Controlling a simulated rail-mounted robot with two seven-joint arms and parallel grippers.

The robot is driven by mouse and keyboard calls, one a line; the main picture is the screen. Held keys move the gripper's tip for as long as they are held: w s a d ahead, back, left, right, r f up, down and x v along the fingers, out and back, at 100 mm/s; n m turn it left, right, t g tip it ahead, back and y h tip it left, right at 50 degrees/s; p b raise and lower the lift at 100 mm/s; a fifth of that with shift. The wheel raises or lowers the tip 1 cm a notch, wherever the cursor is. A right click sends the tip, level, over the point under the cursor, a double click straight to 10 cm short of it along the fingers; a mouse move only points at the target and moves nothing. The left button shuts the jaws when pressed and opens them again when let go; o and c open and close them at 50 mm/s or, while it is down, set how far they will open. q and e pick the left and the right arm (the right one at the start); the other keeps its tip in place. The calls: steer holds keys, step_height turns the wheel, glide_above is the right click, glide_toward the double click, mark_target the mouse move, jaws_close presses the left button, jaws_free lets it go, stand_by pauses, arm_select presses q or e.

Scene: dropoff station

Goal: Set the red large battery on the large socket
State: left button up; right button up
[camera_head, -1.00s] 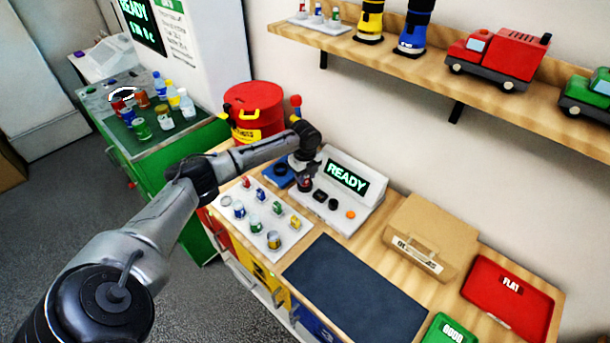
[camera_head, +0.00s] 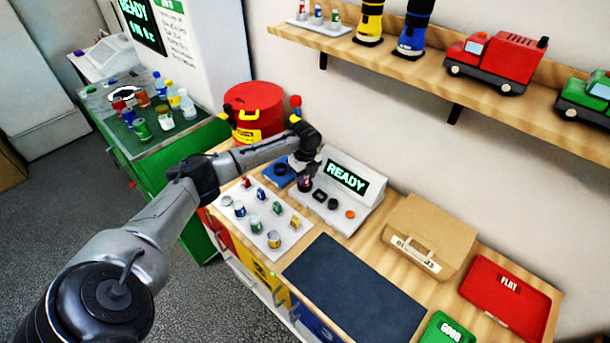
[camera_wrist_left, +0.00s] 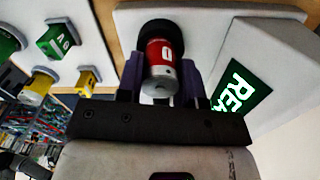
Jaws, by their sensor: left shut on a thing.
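The red large battery (camera_wrist_left: 160,58) is between the fingers of my left gripper (camera_wrist_left: 160,85) in the left wrist view, with its silver end toward the camera. My left gripper is shut on it. The battery's far end is at a black round socket (camera_wrist_left: 158,25) on the white tester. How deep it sits in the socket I cannot tell. In the head view my left gripper (camera_head: 305,182) is over the left end of the tester (camera_head: 345,222), and the battery shows there only as a small dark red patch. My right gripper is not in view.
Smaller black sockets (camera_head: 319,195) and an orange button (camera_head: 350,214) are right of the gripper, below the READY screen (camera_head: 346,176). A white tray (camera_head: 238,212) of several batteries lies to the left. A dark mat (camera_head: 355,285) is clear.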

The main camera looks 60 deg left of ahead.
arm_select(q)
steer(key=shift+p, duration=0.45)
steer(key=shift+f, duration=0.2)
stand_by(0.5)
steer(key=shift+f, duration=0.4)
steer(key=o, duration=0.7)
steer(key=shift+r, duration=0.15)
step_height(320, 180, up, 5)
steer(key=p, duration=0.5)
steer(key=shift+r, duration=0.2)
step_height(320, 180, up, 5)
steer(key=p, duration=0.5)
steer(key=shift+r+p, duration=0.2)
steer(key=shift+p, duration=0.1)
